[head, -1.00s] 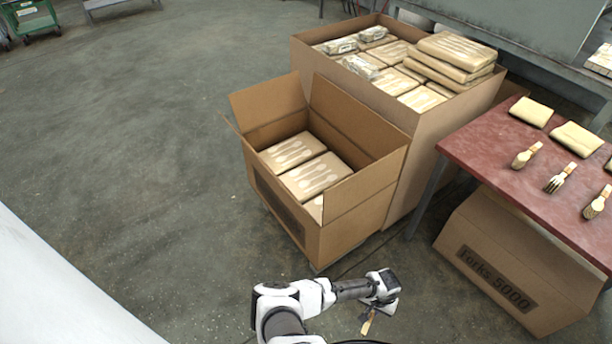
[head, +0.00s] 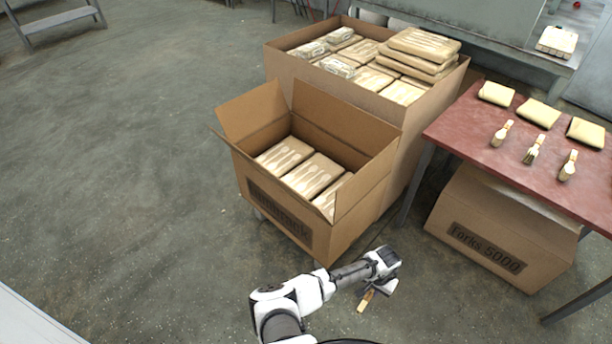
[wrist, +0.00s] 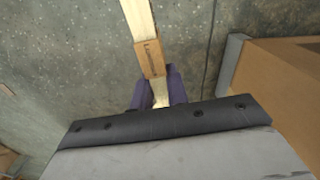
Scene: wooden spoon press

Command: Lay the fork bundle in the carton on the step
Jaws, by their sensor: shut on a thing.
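My gripper (head: 370,289) is shut on a pale wooden bundle (head: 364,301) with a brown paper band, which hangs below it over the floor. In the wrist view the bundle (wrist: 140,22) runs up from between the dark fingers (wrist: 159,88); its far end is cut off, so I cannot tell its tines. The open carton (head: 278,212) stands in front of and to the left of a larger carton, with its flaps raised. Flat packs with pale utensil shapes lie inside. My gripper is outside this carton, near its front right corner. A grey edge shows under it.
The large carton (head: 425,112) behind is full of wrapped packs. The red table (head: 465,130) at right bears several banded bundles and folded packs. A carton marked Forks 5000 (head: 490,232) sits beneath it. Bare floor (head: 120,170) lies open at left.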

